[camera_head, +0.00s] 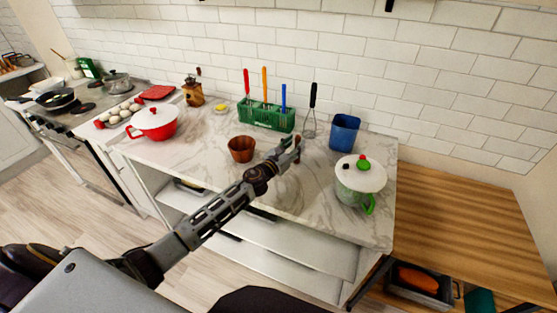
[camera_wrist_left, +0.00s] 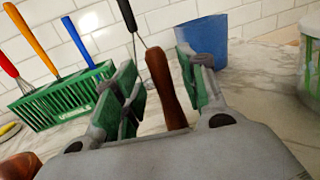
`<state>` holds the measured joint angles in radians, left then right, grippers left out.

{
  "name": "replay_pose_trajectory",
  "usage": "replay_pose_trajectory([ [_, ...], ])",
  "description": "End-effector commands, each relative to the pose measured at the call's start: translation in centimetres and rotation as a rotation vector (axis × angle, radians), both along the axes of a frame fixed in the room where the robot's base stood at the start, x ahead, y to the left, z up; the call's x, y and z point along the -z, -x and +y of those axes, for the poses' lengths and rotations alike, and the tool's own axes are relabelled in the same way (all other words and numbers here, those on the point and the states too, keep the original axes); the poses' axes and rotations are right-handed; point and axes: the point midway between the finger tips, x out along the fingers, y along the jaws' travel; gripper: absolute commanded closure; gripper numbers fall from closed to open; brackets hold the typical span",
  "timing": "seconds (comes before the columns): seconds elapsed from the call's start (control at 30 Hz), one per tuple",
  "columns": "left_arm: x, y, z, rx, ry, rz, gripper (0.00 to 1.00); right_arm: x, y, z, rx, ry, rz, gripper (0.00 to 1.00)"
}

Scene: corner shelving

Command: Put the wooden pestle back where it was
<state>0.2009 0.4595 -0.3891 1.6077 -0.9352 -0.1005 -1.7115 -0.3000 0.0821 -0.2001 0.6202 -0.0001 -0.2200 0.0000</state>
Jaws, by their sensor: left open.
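The wooden pestle (camera_wrist_left: 165,85) is a dark brown rod with a rounded top, between the open fingers of my left gripper (camera_wrist_left: 155,92) in the left wrist view. It looks near upright, slightly tilted, with a gap to the right finger; contact with the left finger is unclear. In the head view my left gripper (camera_head: 290,148) reaches over the marble counter and mostly hides the pestle. A brown wooden cup like a mortar (camera_head: 241,149) stands just left of the gripper. Its edge also shows at the lower left of the wrist view (camera_wrist_left: 20,167). My right gripper is not in view.
Behind the gripper stand a green utensil rack (camera_head: 266,116), a whisk (camera_head: 311,110) and a blue cup (camera_head: 344,132). A pale green lidded pot (camera_head: 360,183) is to the right. A red pot (camera_head: 153,122) stands left. Marble between the red pot and brown cup is clear.

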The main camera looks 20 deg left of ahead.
Motion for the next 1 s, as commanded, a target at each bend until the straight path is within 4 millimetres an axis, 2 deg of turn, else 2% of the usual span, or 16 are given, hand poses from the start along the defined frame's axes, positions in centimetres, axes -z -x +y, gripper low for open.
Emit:
replay_pose_trajectory([
  [1.0, 0.5, 8.6, 2.3, 0.000, -0.001, 0.001, 0.58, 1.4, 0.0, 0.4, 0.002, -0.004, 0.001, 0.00],
])
